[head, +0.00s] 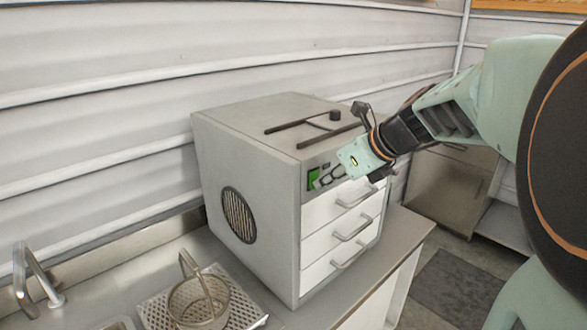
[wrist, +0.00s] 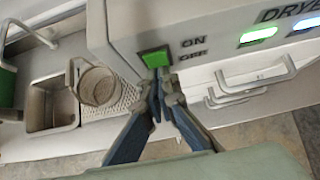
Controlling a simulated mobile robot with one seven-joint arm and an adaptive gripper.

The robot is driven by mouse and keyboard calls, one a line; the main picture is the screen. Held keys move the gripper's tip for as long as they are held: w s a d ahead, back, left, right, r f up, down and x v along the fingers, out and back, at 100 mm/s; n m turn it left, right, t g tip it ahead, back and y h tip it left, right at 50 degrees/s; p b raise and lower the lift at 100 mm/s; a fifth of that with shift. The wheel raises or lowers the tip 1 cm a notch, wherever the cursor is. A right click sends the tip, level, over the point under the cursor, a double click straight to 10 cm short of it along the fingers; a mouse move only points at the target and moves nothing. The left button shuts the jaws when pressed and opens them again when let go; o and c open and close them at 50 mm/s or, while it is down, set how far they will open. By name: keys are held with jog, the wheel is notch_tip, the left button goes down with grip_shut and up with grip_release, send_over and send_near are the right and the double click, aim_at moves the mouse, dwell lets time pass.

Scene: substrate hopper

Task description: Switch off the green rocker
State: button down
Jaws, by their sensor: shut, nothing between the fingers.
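The green rocker (head: 313,178) is on the upper left of the front panel of a grey dryer cabinet (head: 255,165). In the wrist view the rocker (wrist: 156,58) is lit green beside the printed words ON and OFF. My gripper (head: 321,183) is shut and empty, its fingertips right at the rocker. In the wrist view my gripper's fingertips (wrist: 159,75) overlap the rocker's lower edge, near the OFF side. I cannot tell whether they touch it. The fingertips hide a small part of the rocker's lower edge.
White drawers with bar handles (head: 352,228) are below the panel. A wire basket (head: 199,300) stands on a perforated tray (head: 154,312) on the counter, with a tap (head: 36,278) at the left. Green and blue lights (wrist: 258,35) are right of the rocker.

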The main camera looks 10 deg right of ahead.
jog(key=shift+w+f+b, duration=0.1)
jog(key=shift+f+b, duration=0.3)
jog(key=shift+b, duration=0.1)
jog(key=shift+a+r, duration=0.1)
jog(key=shift+r, duration=0.2)
jog(key=shift+r+p, duration=0.9)
jog(key=shift+p, duration=0.2)
jog(key=shift+f, duration=0.1)
